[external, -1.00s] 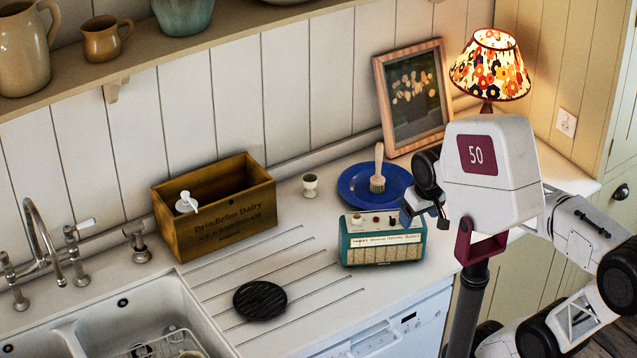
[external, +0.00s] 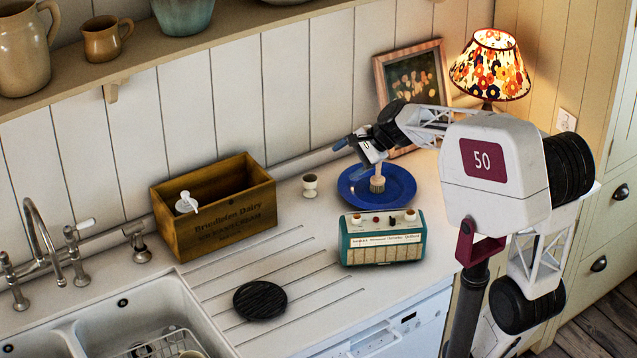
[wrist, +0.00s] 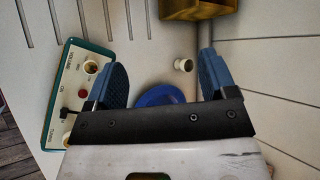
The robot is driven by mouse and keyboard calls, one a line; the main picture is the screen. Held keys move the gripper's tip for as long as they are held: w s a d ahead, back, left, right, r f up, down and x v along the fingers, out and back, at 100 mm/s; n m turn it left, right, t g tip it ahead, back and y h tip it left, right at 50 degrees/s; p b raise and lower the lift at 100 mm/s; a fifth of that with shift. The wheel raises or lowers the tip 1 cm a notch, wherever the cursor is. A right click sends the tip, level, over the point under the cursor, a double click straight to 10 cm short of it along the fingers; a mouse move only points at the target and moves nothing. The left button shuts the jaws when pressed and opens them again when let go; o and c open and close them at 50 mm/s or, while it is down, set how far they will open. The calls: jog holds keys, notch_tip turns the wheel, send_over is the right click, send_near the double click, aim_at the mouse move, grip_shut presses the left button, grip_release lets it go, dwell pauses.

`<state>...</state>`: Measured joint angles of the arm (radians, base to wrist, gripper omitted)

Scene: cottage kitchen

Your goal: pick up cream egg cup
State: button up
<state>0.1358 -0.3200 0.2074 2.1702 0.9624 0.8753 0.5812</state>
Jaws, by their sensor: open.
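The cream egg cup (external: 310,186) stands upright on the white worktop between the wooden crate and the blue plate, dark inside at the top. In the wrist view the egg cup (wrist: 183,65) shows small beyond my fingers, inside the gap and nearer the right finger. My gripper (external: 352,150) is up and to the right of the egg cup in the external view, above the left side of the blue plate. In the wrist view my gripper (wrist: 163,66) has its two blue fingers wide apart with nothing between them. Nothing hides the egg cup.
A blue plate (external: 354,197) with a brush (external: 377,184) lies right of the egg cup. A teal radio (external: 382,249) stands in front of the plate. A wooden crate (external: 223,225) is to the left, the panelled wall behind. Bare worktop lies in front of the egg cup.

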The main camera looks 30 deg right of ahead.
jog(key=w+d+f+m+t, duration=0.1)
jog(key=w+d+m+t, duration=0.25)
jog(key=w+m, duration=0.45)
jog(key=w+d+f+m+t, duration=0.2)
jog(key=w+d+m, duration=0.3)
jog(key=w, duration=0.7)
send_near(310, 186)
jog(key=w, duration=0.1)
jog(key=w+f, duration=0.1)
jog(key=w, duration=0.2)
jog(key=shift+d+f, duration=0.2)
jog(key=shift+f, duration=0.1)
jog(key=shift+x, duration=1.25)
jog(key=shift+w+a, duration=0.1)
jog(key=shift+a, duration=0.05)
jog(key=shift+x, duration=2.45)
jog(key=shift+a, duration=0.1)
